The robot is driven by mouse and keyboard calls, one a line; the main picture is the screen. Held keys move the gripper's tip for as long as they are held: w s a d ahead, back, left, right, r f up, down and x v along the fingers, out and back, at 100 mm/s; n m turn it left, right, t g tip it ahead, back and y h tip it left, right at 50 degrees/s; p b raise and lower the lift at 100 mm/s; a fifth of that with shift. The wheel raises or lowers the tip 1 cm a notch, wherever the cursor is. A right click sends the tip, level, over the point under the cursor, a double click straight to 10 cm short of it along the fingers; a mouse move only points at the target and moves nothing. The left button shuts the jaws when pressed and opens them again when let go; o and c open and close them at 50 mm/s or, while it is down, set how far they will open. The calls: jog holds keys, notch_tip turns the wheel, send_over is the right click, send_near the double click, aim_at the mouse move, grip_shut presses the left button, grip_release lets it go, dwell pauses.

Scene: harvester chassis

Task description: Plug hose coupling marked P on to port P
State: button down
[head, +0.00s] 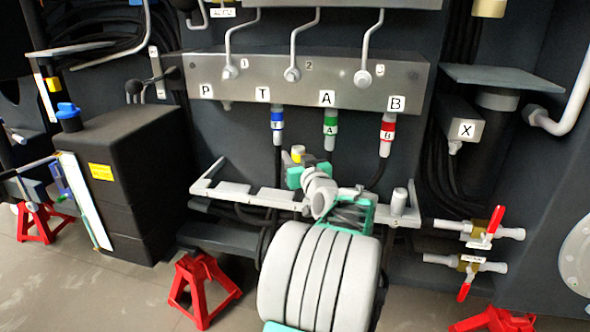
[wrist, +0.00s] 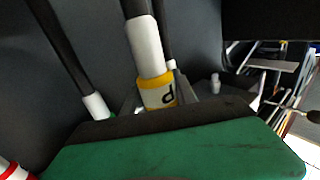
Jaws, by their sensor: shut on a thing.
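The hose coupling marked P is white with a yellow band (wrist: 158,92); its P looks upside down in the wrist view. In the head view its yellow and white end (head: 298,153) pokes up just above my gripper (head: 302,172). My gripper is shut on this coupling; the green finger (wrist: 180,150) hides its lower part in the wrist view. Port P (head: 227,105) is a bare stub under the P label on the grey manifold block (head: 300,82). The coupling is below and right of this port, apart from it.
Blue T (head: 278,120), green A (head: 330,125) and red B (head: 387,130) couplings hang plugged under the manifold. A light grey rail (head: 245,193) lies close around my gripper. A black tank (head: 135,165) stands left. The wall below port P is clear.

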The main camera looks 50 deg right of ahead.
jog(key=shift+r, duration=0.45)
jog(key=shift+r, duration=0.85)
jog(key=s+a+r+b, duration=0.1)
jog(key=s+a+r, duration=0.1)
jog(key=a, duration=0.3)
jog(key=shift+s+a, duration=0.25)
jog(key=shift+a, duration=0.15)
jog(key=w+a, duration=0.5)
jog(key=w, duration=0.6)
jog(key=w+a, duration=0.4)
jog(key=w, duration=0.8)
jog(key=shift+a, duration=0.4)
